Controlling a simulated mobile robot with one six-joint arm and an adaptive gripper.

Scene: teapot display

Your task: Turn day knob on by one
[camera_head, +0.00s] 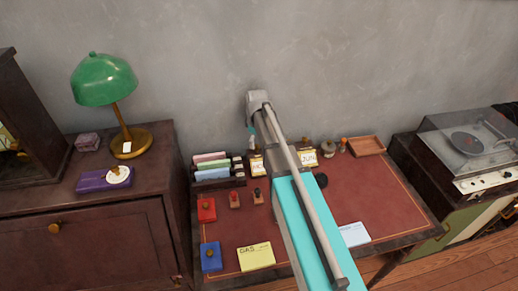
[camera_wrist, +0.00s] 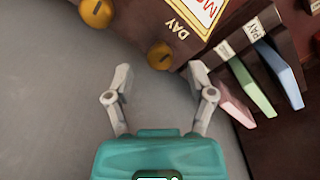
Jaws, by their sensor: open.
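In the wrist view, a dark calendar box shows at the top, with a yellow-bordered card (camera_wrist: 202,12) and the word DAY (camera_wrist: 177,29) on its front. A round brass knob (camera_wrist: 160,56) sits at the box's edge beside that word. A second brass knob (camera_wrist: 96,12) lies farther up and left. My gripper (camera_wrist: 160,80) is open, its two grey fingers apart and empty. The nearer knob appears just beyond the fingertips, centred between them; contact cannot be told. In the head view my arm hides the calendar's middle; its cards show on the left (camera_head: 257,165) and right (camera_head: 309,158).
Coloured folders (camera_wrist: 258,80) in a dark holder stand right of the fingers in the wrist view. The wall (camera_head: 330,60) rises close behind the desk (camera_head: 360,205). Stamps (camera_head: 234,200), ink boxes and papers lie on the desk; its right part is mostly clear.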

